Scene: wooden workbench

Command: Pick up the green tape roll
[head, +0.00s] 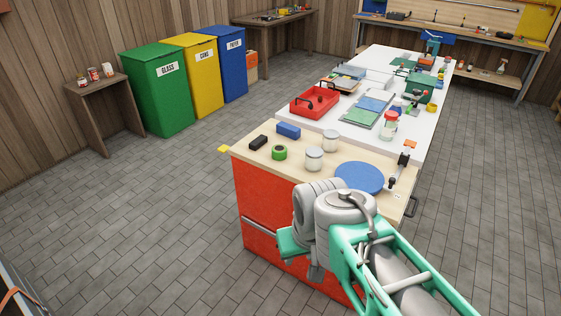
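The green tape roll (279,153) lies on the wooden top of the red cabinet, near its left front edge. It is a small green ring with a dark centre. My arm reaches in from the bottom right, and its end is in front of the cabinet, nearer to the camera than the roll. My gripper's fingers cannot be made out there. Nothing of my arm touches the roll.
A round blue plate (359,178) lies to the right. A red tray (314,102) is on the white table behind.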

